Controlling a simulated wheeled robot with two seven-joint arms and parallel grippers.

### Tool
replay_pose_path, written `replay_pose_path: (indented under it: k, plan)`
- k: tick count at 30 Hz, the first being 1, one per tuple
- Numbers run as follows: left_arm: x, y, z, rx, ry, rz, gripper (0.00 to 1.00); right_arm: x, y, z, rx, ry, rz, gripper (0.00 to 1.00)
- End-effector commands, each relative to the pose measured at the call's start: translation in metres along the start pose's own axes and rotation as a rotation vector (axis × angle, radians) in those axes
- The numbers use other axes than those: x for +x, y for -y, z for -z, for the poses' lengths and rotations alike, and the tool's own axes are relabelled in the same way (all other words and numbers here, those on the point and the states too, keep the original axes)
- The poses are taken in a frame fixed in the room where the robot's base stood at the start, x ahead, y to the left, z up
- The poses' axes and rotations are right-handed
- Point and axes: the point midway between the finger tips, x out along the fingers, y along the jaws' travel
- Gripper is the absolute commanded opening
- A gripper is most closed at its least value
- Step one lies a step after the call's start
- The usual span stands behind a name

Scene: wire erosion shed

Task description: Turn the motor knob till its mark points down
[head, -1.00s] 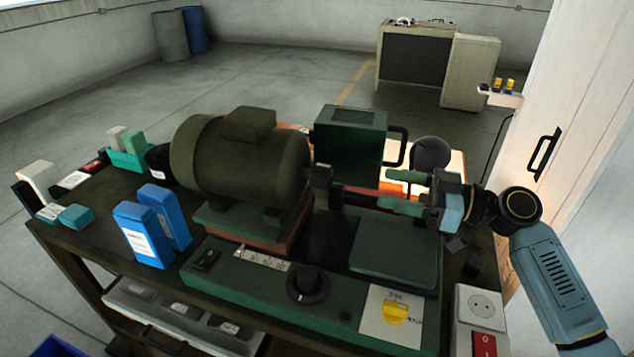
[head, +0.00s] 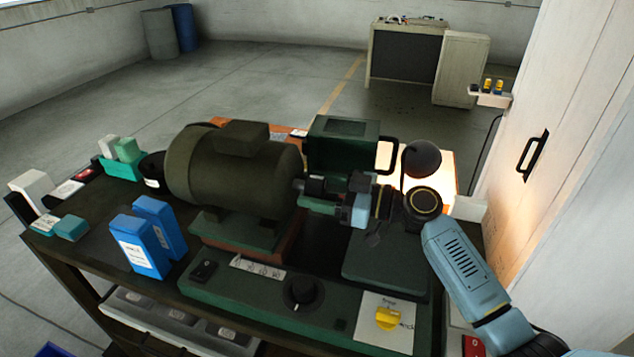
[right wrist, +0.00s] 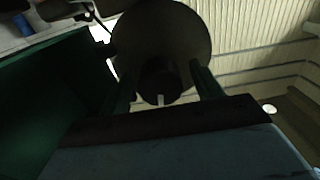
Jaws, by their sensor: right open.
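The dark motor (head: 225,175) lies on its green base with its shaft end facing right. The black motor knob (right wrist: 160,85) on that end shows in the right wrist view, with a pale mark on its lower edge in that picture. My right gripper (head: 316,192) is open at the shaft end. In the right wrist view its green fingers (right wrist: 165,82) stand one on each side of the knob, with gaps between. In the head view the fingers mostly hide the knob. My left gripper is not in view.
A green box with a handle (head: 345,145) stands close behind my right gripper, and a lamp (head: 422,160) is to its right. Blue boxes (head: 140,245) stand left of the panel.

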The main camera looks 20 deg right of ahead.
Motion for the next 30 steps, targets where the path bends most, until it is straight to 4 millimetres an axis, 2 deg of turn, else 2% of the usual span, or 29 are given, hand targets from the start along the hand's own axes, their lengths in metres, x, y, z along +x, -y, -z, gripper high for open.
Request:
replay_pose_path:
  k: [11,21,30]
  plan:
    - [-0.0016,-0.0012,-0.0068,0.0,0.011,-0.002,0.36,0.0053,0.0,-0.0007,0.001,0.0,-0.001,0.64]
    - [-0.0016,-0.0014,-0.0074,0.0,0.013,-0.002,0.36,0.005,0.0,-0.0006,0.001,0.0,0.0,0.2]
    - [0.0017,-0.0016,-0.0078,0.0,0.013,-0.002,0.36,0.0048,0.0001,-0.0009,0.038,0.0,0.0,0.2]
